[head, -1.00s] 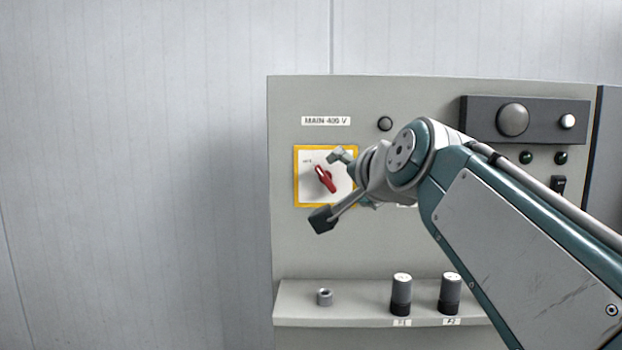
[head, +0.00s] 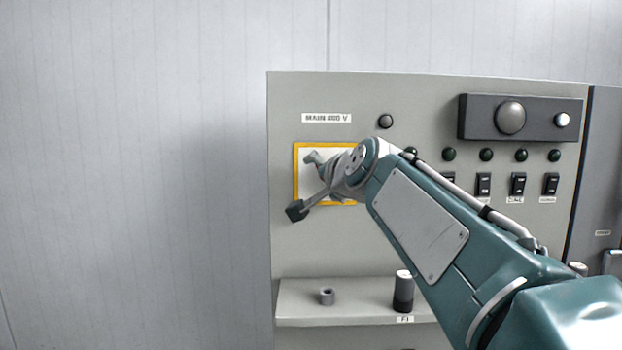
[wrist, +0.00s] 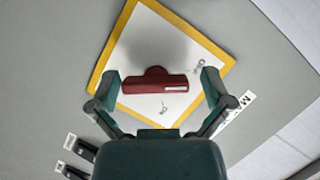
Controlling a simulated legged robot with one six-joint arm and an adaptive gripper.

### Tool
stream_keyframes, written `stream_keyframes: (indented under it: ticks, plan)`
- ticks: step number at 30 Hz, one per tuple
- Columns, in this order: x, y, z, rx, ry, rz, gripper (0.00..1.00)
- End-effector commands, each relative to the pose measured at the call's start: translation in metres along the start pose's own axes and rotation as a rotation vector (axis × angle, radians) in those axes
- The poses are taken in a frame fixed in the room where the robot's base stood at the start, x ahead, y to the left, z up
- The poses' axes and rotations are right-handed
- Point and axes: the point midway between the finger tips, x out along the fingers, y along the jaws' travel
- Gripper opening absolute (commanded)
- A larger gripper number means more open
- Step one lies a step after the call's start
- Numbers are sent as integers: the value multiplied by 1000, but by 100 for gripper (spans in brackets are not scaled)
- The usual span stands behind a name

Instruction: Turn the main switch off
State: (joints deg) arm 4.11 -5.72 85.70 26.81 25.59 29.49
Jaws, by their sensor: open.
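The main switch has a red handle (wrist: 154,86) on a white plate with a yellow border (wrist: 178,20). In the wrist view the handle lies between the two fingers of my open gripper (wrist: 160,84), across the gap, with space at both ends. I cannot tell how deep the fingers reach past it. In the head view the yellow-bordered plate (head: 297,170) is on the grey panel under a "MAIN 400 V" label (head: 326,118). My gripper (head: 304,185) is in front of it there and hides the red handle.
The panel carries a round dark button (head: 385,121), green lamps (head: 487,155) and black rocker switches (head: 484,184) to the right. A shelf (head: 355,312) below holds a small grey ring (head: 327,297) and a dark cylinder (head: 403,292). The wall at left is clear.

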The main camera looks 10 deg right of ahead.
Motion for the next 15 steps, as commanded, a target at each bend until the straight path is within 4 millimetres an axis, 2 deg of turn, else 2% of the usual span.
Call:
stream_keyframes:
  ticks: [10, 11, 12, 14, 15]
  plan:
    - [6, 0, -1, 1, 1, 0, 100]
    - [6, 0, -1, 0, 1, 0, 91]
    - [6, 0, 0, 0, 1, 0, 73]
    - [6, 0, 0, 0, 1, 0, 46]
    - [6, 0, 0, 0, 0, 1, 38]
